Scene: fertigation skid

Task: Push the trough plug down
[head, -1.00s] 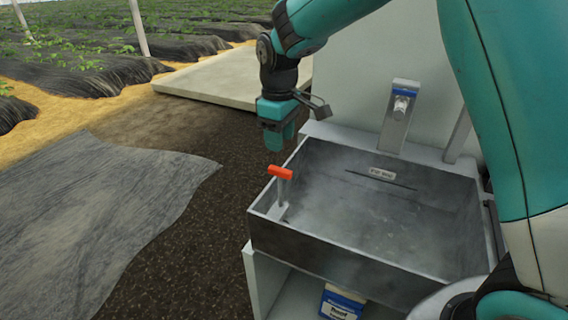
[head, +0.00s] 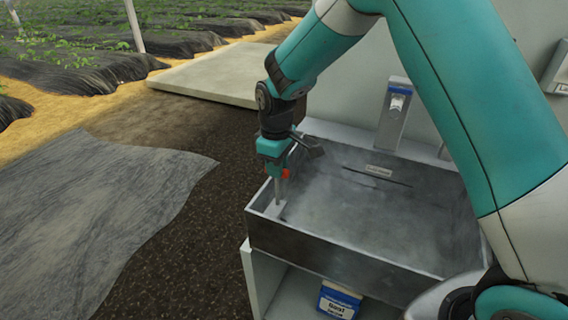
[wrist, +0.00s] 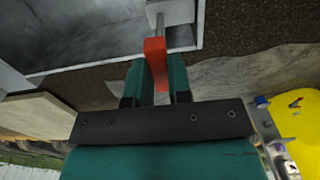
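The trough plug has an orange T-handle on a thin grey rod (head: 281,190) and stands upright at the near left corner of the metal trough (head: 330,250). The handle is mostly hidden by my gripper in the head view. In the wrist view the orange handle (wrist: 157,62) lies between the two teal fingers. My gripper (wrist: 160,82) has a finger on each side of the handle, with no clear gap beside it, and looks shut on it. The rod's lower end and the drain are hard to make out.
A dispenser (head: 393,110) is on the pale wall behind the trough. A blue-and-white tub (head: 339,300) stands on the shelf below. Dark ground lies open to the left.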

